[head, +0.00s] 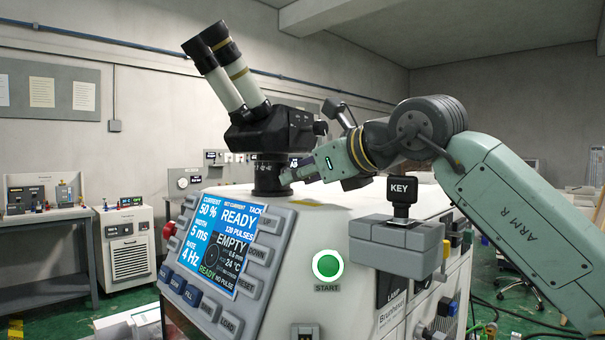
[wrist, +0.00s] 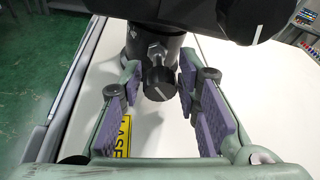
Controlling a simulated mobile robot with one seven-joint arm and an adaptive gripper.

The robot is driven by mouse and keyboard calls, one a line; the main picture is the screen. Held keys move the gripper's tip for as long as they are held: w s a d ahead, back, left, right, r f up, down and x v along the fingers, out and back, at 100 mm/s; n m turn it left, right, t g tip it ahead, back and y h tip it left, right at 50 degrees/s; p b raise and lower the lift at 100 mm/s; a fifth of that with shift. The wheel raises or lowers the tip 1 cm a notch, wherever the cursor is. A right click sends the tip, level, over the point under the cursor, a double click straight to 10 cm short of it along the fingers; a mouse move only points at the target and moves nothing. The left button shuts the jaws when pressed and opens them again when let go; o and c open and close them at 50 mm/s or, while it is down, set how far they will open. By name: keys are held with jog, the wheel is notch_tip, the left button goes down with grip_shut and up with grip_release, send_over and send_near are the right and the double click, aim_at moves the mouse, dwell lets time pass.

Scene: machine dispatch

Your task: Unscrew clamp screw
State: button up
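The clamp screw (wrist: 159,84) is a dark round knob with a white line on its face, on the side of the black microscope mount (wrist: 150,45). In the wrist view it sits between the tips of my gripper (wrist: 158,78), with a gap on each side. My gripper is open, its purple pads apart and touching nothing that I can see. In the head view my gripper (head: 288,177) reaches in from the right to the base of the microscope (head: 258,125). The screw cannot be made out there.
The white machine top (wrist: 150,140) lies under my gripper and bears a yellow laser label (wrist: 122,134). The machine's front has a blue screen (head: 222,245) and a green start button (head: 326,265). A black key block (head: 401,190) stands at the right, near my arm.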

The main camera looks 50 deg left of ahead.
jog(key=v, duration=1.2)
